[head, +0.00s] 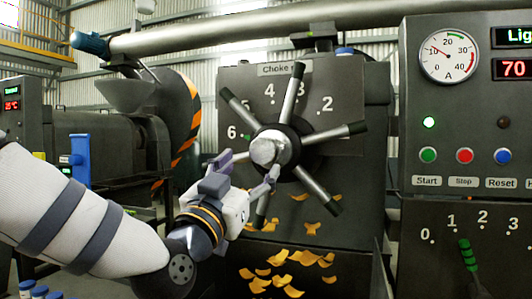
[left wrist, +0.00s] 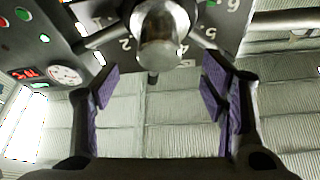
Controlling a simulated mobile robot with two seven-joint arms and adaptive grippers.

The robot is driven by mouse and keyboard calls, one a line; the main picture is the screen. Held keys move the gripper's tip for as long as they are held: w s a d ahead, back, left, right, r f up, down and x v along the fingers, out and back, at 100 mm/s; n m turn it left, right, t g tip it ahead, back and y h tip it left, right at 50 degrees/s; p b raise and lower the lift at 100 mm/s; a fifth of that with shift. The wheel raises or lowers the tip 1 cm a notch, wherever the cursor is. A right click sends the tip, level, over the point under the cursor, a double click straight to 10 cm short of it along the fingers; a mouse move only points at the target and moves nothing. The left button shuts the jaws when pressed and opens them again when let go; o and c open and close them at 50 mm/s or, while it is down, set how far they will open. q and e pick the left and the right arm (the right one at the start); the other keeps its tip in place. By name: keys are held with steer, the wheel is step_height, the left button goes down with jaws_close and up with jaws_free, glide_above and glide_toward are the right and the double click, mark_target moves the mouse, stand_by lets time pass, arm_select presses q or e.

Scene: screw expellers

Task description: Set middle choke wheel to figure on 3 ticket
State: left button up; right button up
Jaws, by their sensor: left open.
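The choke wheel (head: 268,150) has a silver hub and several steel spokes with dark tips. A small green mark shows left of the hub, beside the 6. My left gripper (head: 246,172) is open at the wheel's lower left, close to the hub and spokes. In the left wrist view the hub (left wrist: 160,38) shows ahead, between and beyond the purple finger pads (left wrist: 158,85). No ticket is in view. My right gripper is not in view.
Right of the wheel stands a control panel (head: 405,160) with a gauge (head: 449,53), buttons, and a green lever (head: 467,255) below a numbered scale. Yellow flakes (head: 290,262) lie below the wheel. A dark machine (head: 110,140) with a hopper is at left.

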mark_target(266, 149)
arm_select(q)
steer(key=x, duration=0.9)
steer(key=shift+w+d, duration=0.1)
steer(key=shift+w, duration=0.05)
steer(key=shift+c, duration=0.2)
